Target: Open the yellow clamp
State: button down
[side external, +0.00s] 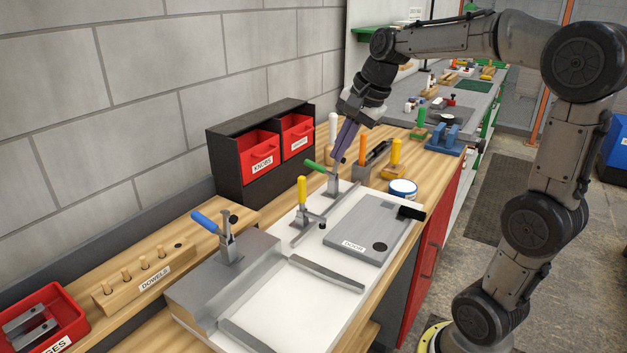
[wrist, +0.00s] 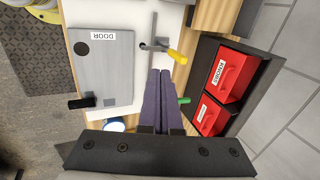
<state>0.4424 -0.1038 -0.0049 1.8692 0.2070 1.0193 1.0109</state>
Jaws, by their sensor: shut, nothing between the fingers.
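The yellow clamp (side external: 302,192) stands at the back edge of the white fixture plate, left of the grey DOOR board. Its yellow handle points nearly straight up in the side view, and its short metal arm reaches to the right. In the wrist view the yellow handle (wrist: 177,56) lies just beyond and right of my fingertips. My gripper (side external: 338,160) is shut and empty, pointing down beside the green-handled clamp (side external: 316,167), behind the yellow clamp. The fingers (wrist: 159,72) are together in the wrist view. They look apart from the yellow handle.
The grey DOOR board (side external: 358,222) lies on the white plate (side external: 270,310). A blue-handled clamp (side external: 207,222) stands on a grey block at the left. A dark rack with red bins (side external: 258,153) stands behind. Orange- and yellow-handled tools and a round tub (side external: 403,188) stand at the right.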

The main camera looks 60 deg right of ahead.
jog(key=d+f, duration=0.2)
send_over(305, 197)
jog(key=s, duration=0.3)
notch_tip(305, 197, down, 8)
jog(key=shift+f, duration=0.25)
jog(key=shift+w, duration=0.35)
jog(key=shift+w, duration=0.1)
